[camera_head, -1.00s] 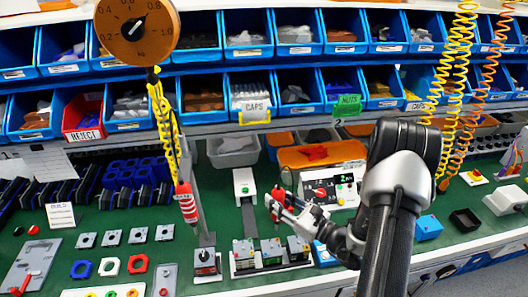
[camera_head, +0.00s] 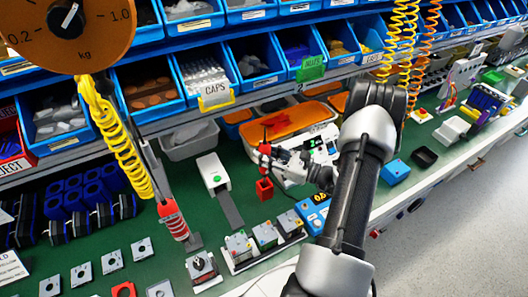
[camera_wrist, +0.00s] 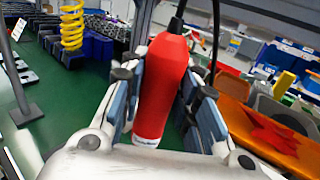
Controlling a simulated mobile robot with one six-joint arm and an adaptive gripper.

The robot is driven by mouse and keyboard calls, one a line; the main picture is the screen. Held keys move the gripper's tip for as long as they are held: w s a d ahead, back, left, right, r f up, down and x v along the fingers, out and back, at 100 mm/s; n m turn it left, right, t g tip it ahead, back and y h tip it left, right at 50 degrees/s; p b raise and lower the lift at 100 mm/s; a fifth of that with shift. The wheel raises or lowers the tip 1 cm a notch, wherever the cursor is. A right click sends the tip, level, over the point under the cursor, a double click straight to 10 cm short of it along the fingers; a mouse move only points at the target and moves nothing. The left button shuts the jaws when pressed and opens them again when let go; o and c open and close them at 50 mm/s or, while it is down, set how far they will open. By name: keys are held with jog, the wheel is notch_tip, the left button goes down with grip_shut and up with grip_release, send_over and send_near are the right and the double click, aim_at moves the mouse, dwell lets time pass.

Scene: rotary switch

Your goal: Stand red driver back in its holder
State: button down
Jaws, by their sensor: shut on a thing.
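The red driver (camera_wrist: 162,85) is gripped between the two finger pads of my gripper (camera_wrist: 158,110) in the wrist view. It has a dark cap and cord at its upper end and a pale band at its lower end. In the head view the driver (camera_head: 265,149) looks small and roughly upright at the tip of my gripper (camera_head: 268,158). A small red square cup (camera_head: 264,189), which looks like the holder, stands on the green bench just below it in the picture. A gap shows between them; the exact alignment in depth cannot be told.
A white box with a green button (camera_head: 213,173) stands left of the cup. Grey modules (camera_head: 265,236) and a blue box (camera_head: 313,213) are in front.

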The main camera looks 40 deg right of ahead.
aim_at(265, 170)
jog(key=shift+w+f+b, duration=0.1)
jog(key=shift+f+b, duration=2.2)
jog(key=shift+f, duration=1.05)
jog(key=shift+f, duration=0.25)
jog(key=shift+f+b, duration=0.2)
jog(key=shift+b, duration=0.2)
jog(key=c, duration=1.2)
grip_release()
jog(key=shift+o, duration=0.2)
jog(key=shift+s, duration=0.2)
jog(key=v, duration=1.2)
jog(key=shift+f, duration=0.1)
